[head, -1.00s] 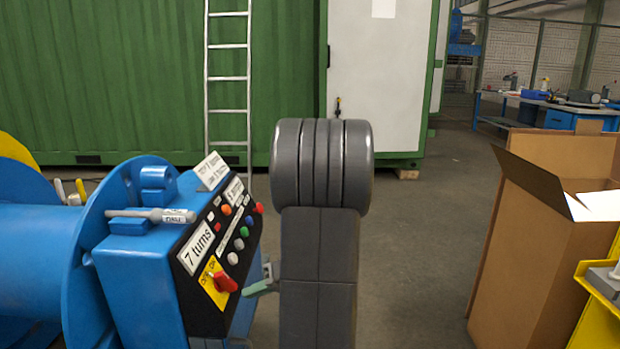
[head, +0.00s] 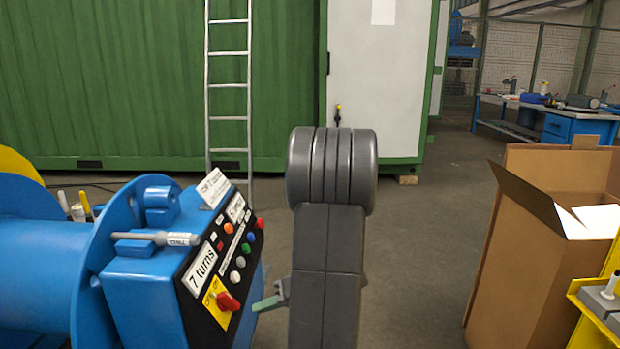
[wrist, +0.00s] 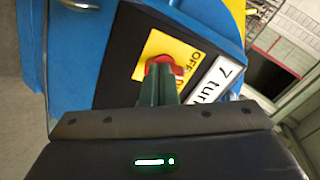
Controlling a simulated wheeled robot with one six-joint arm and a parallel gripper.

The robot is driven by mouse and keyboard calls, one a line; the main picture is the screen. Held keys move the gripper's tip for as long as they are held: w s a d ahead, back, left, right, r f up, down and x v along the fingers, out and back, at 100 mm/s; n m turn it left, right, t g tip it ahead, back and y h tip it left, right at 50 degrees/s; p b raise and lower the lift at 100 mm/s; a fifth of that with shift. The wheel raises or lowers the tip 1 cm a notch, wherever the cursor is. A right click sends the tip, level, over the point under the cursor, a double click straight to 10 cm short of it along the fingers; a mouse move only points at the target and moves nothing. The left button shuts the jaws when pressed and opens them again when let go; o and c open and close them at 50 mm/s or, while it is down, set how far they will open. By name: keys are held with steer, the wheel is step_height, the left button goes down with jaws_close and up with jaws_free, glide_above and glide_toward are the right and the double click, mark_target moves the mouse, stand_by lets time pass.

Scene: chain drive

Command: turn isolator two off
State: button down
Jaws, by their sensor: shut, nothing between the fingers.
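A red rotary switch (head: 228,301) sits on a yellow plate (head: 211,290) marked OFF and ON, low on the sloped black panel of a blue machine. It is the only rotary switch I see; no isolator number is legible. My gripper (head: 262,304) has green fingers, is shut and empty, and points left at the switch from its right, with a small gap in the head view. In the wrist view my gripper (wrist: 160,88) overlaps the red switch (wrist: 165,65), hiding part of it. Contact and the handle's exact setting cannot be told.
A "7 turns" label (head: 202,269) and several coloured buttons (head: 250,237) lie above the switch. A cardboard box (head: 530,260) stands right; open floor (head: 420,240) lies between.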

mark_target(229, 301)
steer(key=s+r+p, duration=0.1)
steer(key=p, duration=0.4)
steer(key=shift+s+r+p, duration=0.1)
steer(key=shift+r+p, duration=0.2)
steer(key=shift+r, duration=0.05)
steer(key=shift+s+a+f, duration=0.1)
steer(key=shift+a+f, duration=0.05)
steer(key=shift+b+x, duration=1.25)
steer(key=shift+x, duration=2.2)
steer(key=shift+f, duration=0.1)
steer(key=shift+w, duration=0.6)
steer(key=shift+w+d+f+b, duration=0.2)
steer(key=shift+f+b, duration=0.1)
steer(key=shift+b, duration=1.7)
